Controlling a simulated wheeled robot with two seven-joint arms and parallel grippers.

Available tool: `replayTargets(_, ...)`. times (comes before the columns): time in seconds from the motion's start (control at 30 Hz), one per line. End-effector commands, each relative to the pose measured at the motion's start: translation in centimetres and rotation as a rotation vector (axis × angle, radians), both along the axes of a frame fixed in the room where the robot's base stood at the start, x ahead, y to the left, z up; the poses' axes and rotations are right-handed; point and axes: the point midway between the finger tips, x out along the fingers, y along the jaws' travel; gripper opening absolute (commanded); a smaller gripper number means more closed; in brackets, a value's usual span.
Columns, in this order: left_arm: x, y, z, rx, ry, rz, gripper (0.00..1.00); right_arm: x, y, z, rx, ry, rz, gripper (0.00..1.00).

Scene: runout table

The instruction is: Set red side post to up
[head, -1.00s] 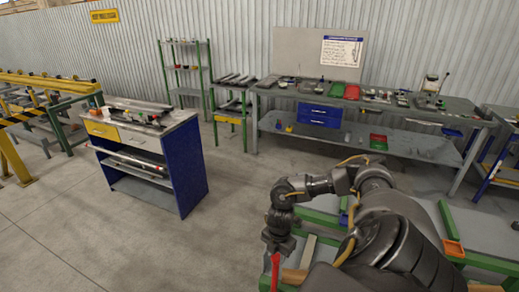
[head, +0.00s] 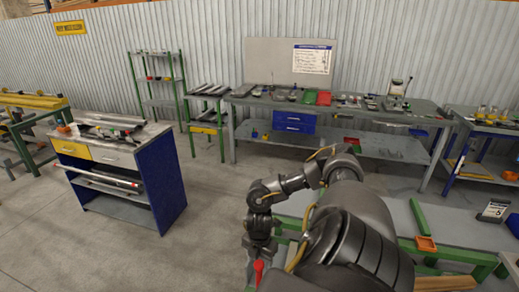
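The red side post (head: 258,271) shows at the bottom of the head view, just below my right gripper (head: 260,255). Only its upper part is visible; the rest is cut off by the picture edge. My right arm comes in from the lower right and its gripper points down at the top of the red post. The fingers are small and dark, so I cannot tell whether they are closed on it. My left gripper is not in view.
A blue cabinet (head: 162,184) stands at left. A long workbench (head: 232,135) stands along the back wall. Grey floor is open between them.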

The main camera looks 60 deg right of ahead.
Motion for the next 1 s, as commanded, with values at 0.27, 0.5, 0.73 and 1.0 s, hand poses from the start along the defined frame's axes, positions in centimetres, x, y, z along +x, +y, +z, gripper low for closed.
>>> replayTargets(0.27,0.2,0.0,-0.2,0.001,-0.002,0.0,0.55,0.0,0.1,0.5,0.001,-0.002,0.0,0.55)
replayTargets(0.5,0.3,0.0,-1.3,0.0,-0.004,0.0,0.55,0.1,0.1,4.6,0.0,-0.006,0.001,0.55)
replayTargets(0.73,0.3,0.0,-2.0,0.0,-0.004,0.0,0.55,0.0,0.1,8.8,0.0,-0.005,0.001,0.55)
replayTargets(1.0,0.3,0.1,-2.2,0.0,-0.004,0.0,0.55,-0.1,0.1,10.8,0.0,-0.001,0.0,0.55)
